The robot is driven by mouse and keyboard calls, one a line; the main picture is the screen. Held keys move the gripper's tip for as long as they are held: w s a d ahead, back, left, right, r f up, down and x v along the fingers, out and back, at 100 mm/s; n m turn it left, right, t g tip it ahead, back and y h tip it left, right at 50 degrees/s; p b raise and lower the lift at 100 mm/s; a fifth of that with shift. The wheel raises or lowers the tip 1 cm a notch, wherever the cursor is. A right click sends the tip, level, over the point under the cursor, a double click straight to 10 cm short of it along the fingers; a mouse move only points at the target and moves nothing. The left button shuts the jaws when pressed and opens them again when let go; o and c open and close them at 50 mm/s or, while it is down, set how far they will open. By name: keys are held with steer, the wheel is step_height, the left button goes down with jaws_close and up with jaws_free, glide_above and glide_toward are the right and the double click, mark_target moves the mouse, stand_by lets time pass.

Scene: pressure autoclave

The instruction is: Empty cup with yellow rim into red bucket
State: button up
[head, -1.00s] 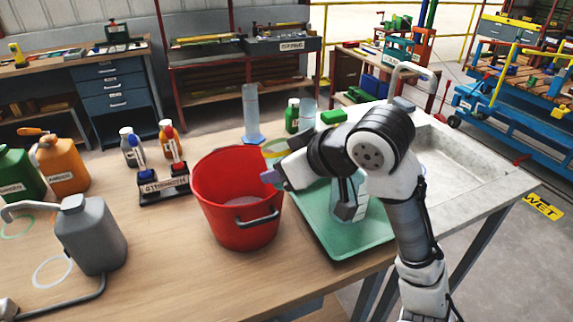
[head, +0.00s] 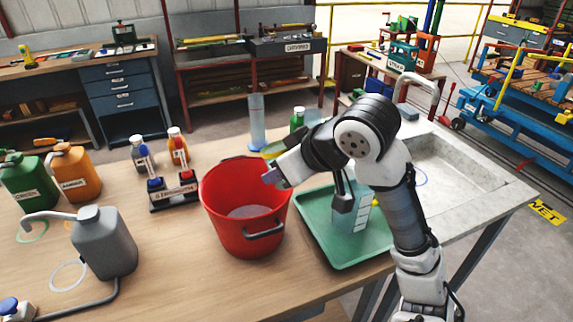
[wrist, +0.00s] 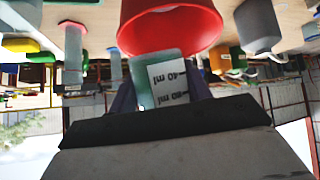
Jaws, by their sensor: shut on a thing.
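The red bucket (head: 240,235) stands on the wooden bench, with a pale grey patch visible inside. My gripper (head: 271,170) is at the bucket's right rim in the head view. It is shut on a cup with a yellow rim (head: 271,150), which is mostly hidden behind my wrist. In the wrist view the cup (wrist: 146,85) is translucent green with a white graduated label, held between purple fingers. The red bucket (wrist: 205,22) shows right beyond it. The label reads upside down in this inverted view, so the cup looks roughly upright. Its contents are not clear.
A green tray (head: 330,255) lies right of the bucket, bearing a clear graduated beaker (head: 362,215) partly behind my arm. A tall cylinder (head: 257,122) stands behind the bucket. A bottle rack (head: 174,192) and grey can (head: 103,245) stand left. A sink (head: 450,170) is right.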

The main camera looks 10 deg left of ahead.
steer(key=shift+w+a+r+h+p, duration=0.1)
steer(key=shift+a+r+h+p, duration=0.05)
steer(key=shift+r+p, duration=0.45)
steer(key=shift+a+r+h+p, duration=0.15)
steer(key=shift+r+p, duration=0.2)
steer(key=shift+p, duration=0.35)
steer(key=shift+d+f+g+h, duration=0.15)
steer(key=shift+f+g+h, duration=0.3)
steer(key=shift+f, duration=0.35)
steer(key=shift+d+f+g+h+p, duration=0.1)
steer(key=shift+f+g+h+p, duration=0.3)
steer(key=shift+h+p, duration=0.55)
steer(key=shift+f+g+h, duration=0.45)
steer(key=shift+f+h, duration=0.1)
steer(key=shift+h, duration=0.25)
steer(key=shift+g+h, duration=0.5)
steer(key=shift+h, duration=0.7)
steer(key=h, duration=0.1)
steer(key=g+h, duration=0.1)
steer(key=shift+w+a+f+n+h, duration=0.1)
steer(key=shift+w+a+n+h, duration=0.05)
steer(key=shift+a+n+h, duration=0.2)
steer(key=shift+w+a+r+g+h, duration=0.1)
steer(key=shift+a+r+g+h, duration=0.1)
steer(key=shift+g+h, duration=0.25)
steer(key=shift+a+r+g+h, duration=0.15)
steer(key=shift+g+h, duration=0.1)
steer(key=shift+h, duration=0.35)
